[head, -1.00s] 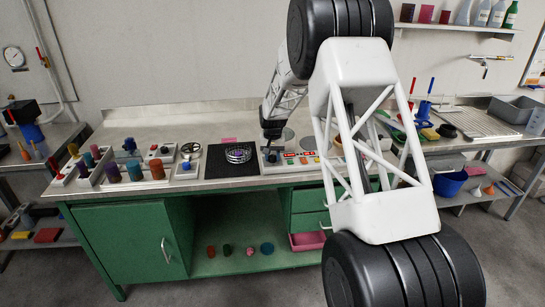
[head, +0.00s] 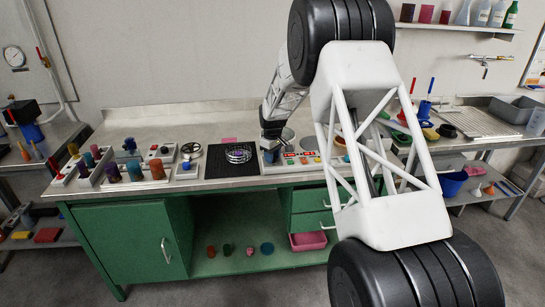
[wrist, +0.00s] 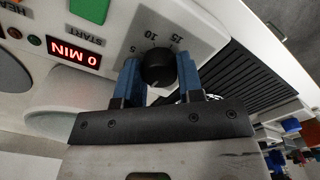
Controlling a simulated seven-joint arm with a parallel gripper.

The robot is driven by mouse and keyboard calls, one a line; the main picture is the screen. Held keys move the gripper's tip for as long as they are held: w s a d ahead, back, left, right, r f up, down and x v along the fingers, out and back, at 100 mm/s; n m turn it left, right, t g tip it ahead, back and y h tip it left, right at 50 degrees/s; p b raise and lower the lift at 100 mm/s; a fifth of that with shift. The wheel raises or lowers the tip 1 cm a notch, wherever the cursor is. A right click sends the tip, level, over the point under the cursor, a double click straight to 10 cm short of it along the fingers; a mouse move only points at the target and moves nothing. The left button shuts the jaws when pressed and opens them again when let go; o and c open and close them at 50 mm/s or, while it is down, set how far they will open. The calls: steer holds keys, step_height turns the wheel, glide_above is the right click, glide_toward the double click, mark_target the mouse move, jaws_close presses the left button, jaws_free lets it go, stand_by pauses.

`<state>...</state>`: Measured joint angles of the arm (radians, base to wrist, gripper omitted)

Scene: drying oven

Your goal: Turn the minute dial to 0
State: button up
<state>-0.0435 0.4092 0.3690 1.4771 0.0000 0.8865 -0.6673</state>
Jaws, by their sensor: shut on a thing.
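The minute dial (wrist: 158,68) is a round black knob on a pale panel in the wrist view. Printed numbers 5, 10 and 15 show around its upper side; the rest of the scale is hidden. My gripper (wrist: 160,78) has its two blue fingers on either side of the dial and is shut on it. A red-lit display (wrist: 75,52) beside the dial reads "0 MIN". In the head view my gripper (head: 270,155) is small, at the left end of the control panel (head: 305,160), and the dial cannot be made out there.
A green START button (wrist: 90,10) is near the display. A black mat (head: 222,165) with a metal ring-like item (head: 238,153) lies left of the panel. Several coloured cylinders stand on the bench further left.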

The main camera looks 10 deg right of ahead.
steer(key=shift+n, duration=0.5)
steer(key=o, duration=0.9)
steer(key=shift+r, duration=3.95)
